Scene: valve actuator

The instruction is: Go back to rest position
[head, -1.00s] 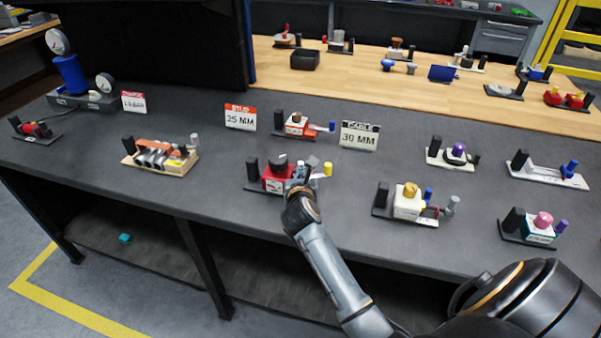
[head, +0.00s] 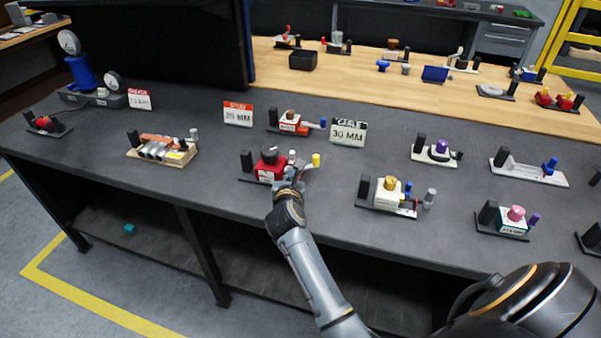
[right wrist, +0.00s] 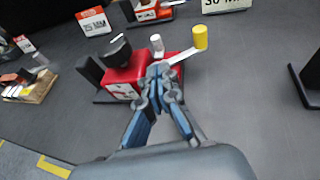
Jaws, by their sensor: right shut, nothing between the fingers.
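My right gripper (head: 288,187) is over the front of the dark bench, just in front of a red valve actuator (head: 267,169) with a black knob and a yellow-capped lever. In the right wrist view, my right gripper (right wrist: 160,75) has its fingertips together in front of the red actuator (right wrist: 126,77), overlapping its right side. I cannot tell whether the fingertips touch it. Nothing shows between the fingers. The yellow cap (right wrist: 200,37) stands to the right of the fingertips. My left gripper is not in view.
A white actuator with a yellow knob (head: 388,190) stands to the right on the bench (head: 220,185). A "30 MM" sign (head: 348,132) and a "25 MM" sign (head: 238,113) stand behind. A tray of cylinders (head: 162,148) sits to the left.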

